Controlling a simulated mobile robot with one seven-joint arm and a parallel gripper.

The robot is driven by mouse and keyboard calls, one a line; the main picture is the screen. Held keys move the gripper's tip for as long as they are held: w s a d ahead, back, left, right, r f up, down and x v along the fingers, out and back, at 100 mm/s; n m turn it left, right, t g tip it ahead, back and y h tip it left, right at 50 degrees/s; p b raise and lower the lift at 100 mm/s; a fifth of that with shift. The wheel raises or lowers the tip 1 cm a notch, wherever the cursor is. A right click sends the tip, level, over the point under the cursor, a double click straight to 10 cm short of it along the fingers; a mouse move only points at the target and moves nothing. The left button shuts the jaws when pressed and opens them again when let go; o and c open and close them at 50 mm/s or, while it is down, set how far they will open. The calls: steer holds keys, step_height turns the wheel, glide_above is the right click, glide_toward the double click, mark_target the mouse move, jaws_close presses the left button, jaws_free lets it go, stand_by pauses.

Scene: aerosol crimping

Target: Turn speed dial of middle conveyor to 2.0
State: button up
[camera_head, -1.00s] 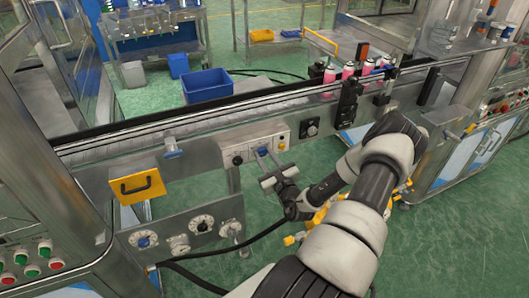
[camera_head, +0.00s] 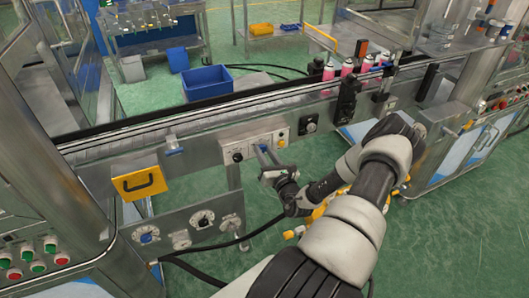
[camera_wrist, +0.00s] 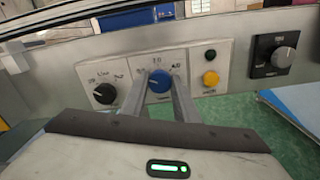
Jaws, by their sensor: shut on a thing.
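The speed dial is a blue knob (camera_wrist: 159,81) on a pale control panel of the middle conveyor (camera_head: 330,102). My gripper (camera_wrist: 159,86) is shut on the blue knob, one finger on each side. In the head view my gripper (camera_head: 263,150) reaches the panel from the front, and its fingers mostly hide the knob.
A black knob (camera_wrist: 104,93) sits just left of the dial. A yellow button (camera_wrist: 210,79) and a black dial box (camera_wrist: 273,54) are to the right. Pink cans (camera_head: 347,69) stand on the conveyor. A yellow handle plate (camera_head: 138,183) is at left.

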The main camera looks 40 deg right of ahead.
steer(key=shift+f, duration=0.1)
steer(key=o, duration=1.1)
steer(key=shift+c, duration=0.2)
steer(key=shift+s, duration=0.1)
steer(key=v, duration=1.7)
steer(key=shift+a, duration=0.15)
